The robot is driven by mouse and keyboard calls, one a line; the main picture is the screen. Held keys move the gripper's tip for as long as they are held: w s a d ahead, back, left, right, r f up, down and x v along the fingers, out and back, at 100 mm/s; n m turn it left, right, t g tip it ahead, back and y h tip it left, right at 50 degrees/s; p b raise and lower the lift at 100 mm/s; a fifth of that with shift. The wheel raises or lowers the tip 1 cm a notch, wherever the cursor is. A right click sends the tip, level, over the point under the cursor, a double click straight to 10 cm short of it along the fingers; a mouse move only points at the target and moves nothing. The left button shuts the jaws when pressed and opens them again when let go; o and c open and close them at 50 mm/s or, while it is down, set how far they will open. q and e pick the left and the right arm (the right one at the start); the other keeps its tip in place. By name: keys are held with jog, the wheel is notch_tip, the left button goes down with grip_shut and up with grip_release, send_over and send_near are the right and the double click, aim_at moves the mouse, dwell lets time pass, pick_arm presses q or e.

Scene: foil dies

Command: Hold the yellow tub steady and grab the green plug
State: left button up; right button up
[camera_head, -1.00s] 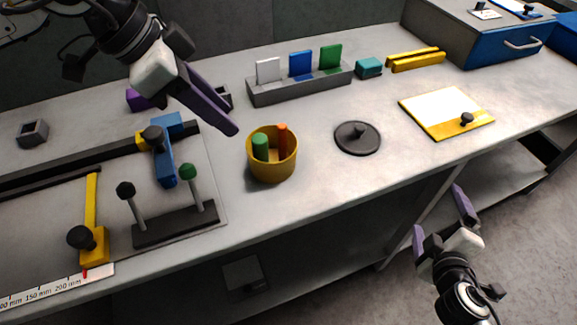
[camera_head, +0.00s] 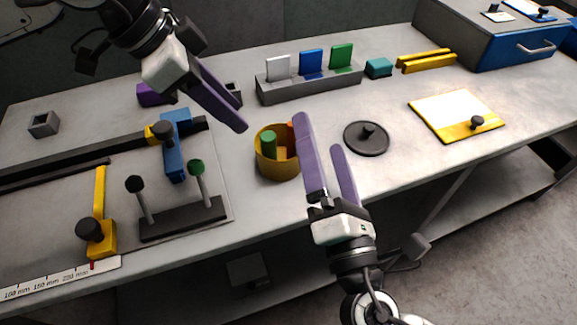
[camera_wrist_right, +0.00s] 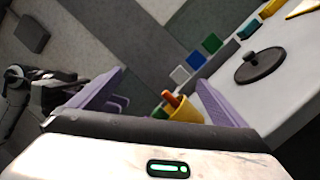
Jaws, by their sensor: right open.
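The yellow tub (camera_head: 275,171) stands upright on the bench. The green plug (camera_head: 269,145) stands in its left part; an orange plug (camera_head: 290,128) is partly hidden behind my right gripper. My left gripper (camera_head: 241,126) has a purple fingertip close to the tub's upper left rim; contact and jaw opening are unclear. My right gripper (camera_head: 320,130) is open and empty, pointing up and overlapping the tub's right side in the head view. In the right wrist view the tub (camera_wrist_right: 184,114) shows between the fingers, beyond them, with the green plug (camera_wrist_right: 159,110) partly visible.
A black round lid (camera_head: 366,139) lies right of the tub. A grey rack (camera_head: 310,86) with white, blue and green plates stands behind. A dark stand with two knobbed posts (camera_head: 183,219) is at left front. A yellow-edged white board (camera_head: 455,113) lies farther right.

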aim_at(277, 126)
jog(key=a+f+n, duration=0.1)
jog(key=n, duration=0.2)
jog(key=a+f+n+g, duration=0.1)
jog(key=a+f+n, duration=0.1)
jog(key=n, duration=0.1)
jog(key=w+a+f+n+g+h, duration=0.1)
jog(key=a+f+n, duration=0.1)
jog(key=n, duration=0.1)
jog(key=shift+w+a+f+n, duration=0.1)
jog(key=shift+a+f+n, duration=0.15)
jog(key=shift+n, duration=0.05)
jog(key=shift+a+f+n+g, duration=0.25)
jog(key=shift+f+n+g, duration=0.1)
jog(key=shift+n, duration=0.35)
jog(key=shift+w, duration=0.2)
jog(key=w, duration=0.3)
jog(key=w+a, duration=0.1)
jog(key=w, duration=0.5)
jog(key=shift+w+a+f, duration=0.1)
jog(key=shift+w+a, duration=0.05)
jog(key=shift+w, duration=0.25)
pick_arm(q)
jog(key=shift+c, duration=0.2)
pick_arm(e)
jog(key=c, duration=1.1)
pick_arm(q)
jog(key=shift+c, duration=0.3)
pick_arm(e)
jog(key=shift+c, duration=0.2)
